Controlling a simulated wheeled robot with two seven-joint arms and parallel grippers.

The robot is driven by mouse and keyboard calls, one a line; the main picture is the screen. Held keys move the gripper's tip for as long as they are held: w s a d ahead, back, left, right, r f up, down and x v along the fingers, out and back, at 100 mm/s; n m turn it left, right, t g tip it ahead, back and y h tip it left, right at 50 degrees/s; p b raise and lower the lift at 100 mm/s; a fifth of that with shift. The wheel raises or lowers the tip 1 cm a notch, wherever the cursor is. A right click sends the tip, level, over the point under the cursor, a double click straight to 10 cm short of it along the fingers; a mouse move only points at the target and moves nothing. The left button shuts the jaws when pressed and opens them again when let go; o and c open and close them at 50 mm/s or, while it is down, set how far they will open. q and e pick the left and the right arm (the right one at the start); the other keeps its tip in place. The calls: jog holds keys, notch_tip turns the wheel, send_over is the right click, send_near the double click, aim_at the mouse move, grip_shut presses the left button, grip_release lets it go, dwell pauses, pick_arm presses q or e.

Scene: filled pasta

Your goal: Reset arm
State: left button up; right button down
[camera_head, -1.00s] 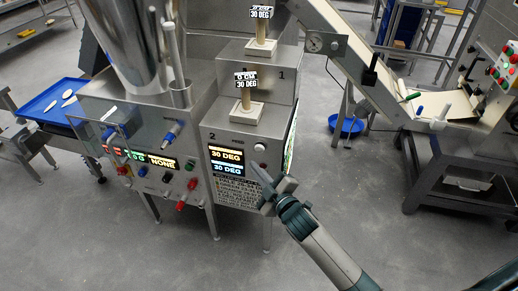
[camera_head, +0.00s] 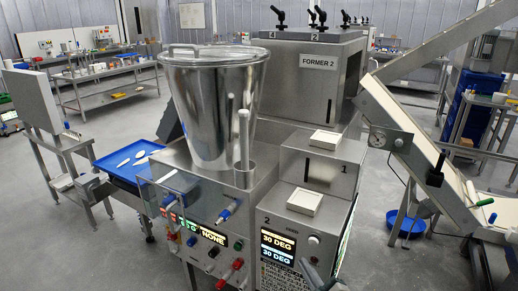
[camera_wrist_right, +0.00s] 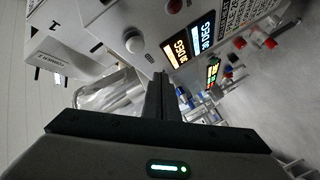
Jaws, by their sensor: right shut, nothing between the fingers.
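The displays also show in the right wrist view (camera_wrist_right: 190,45). I cannot tell the exact gap between fingertips and panel. Most of the right arm is below the head view. My left gripper is not in view.
A steel hopper (camera_head: 212,110) stands left of the box marked FORMER 2 (camera_head: 308,75). Two pale square blocks (camera_head: 304,202) (camera_head: 326,140) sit on the stepped housings. A blue tray (camera_head: 122,166) is at left, a sloping conveyor (camera_head: 400,120) at right. Grey floor lies open at left.

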jog(key=s+d+f+m+g+h+b, duration=0.1)
jog(key=s+d+f+m+g, duration=0.15)
jog(key=s+f, duration=0.7)
jog(key=s+d+f+m+g, duration=0.1)
jog(key=s+f+g, duration=0.15)
jog(key=f, duration=1.45)
jog(key=s+d+f+m+g+h+b, duration=0.1)
jog(key=s+f+m+g, duration=0.15)
jog(key=s+f, duration=0.75)
jog(key=s+f+m+g, duration=0.1)
jog(key=s+f+g, duration=0.1)
jog(key=s+f, duration=0.6)
jog(key=s+d+f+m+g+b, duration=0.1)
jog(key=s+f+g, duration=0.2)
jog(key=s+f, duration=0.5)
jog(key=s+d+f+m+g+h, duration=0.1)
jog(key=s+f+g, duration=0.2)
jog(key=s+f, duration=0.5)
jog(key=s, duration=1.1)
jog(key=shift+m+b, duration=0.3)
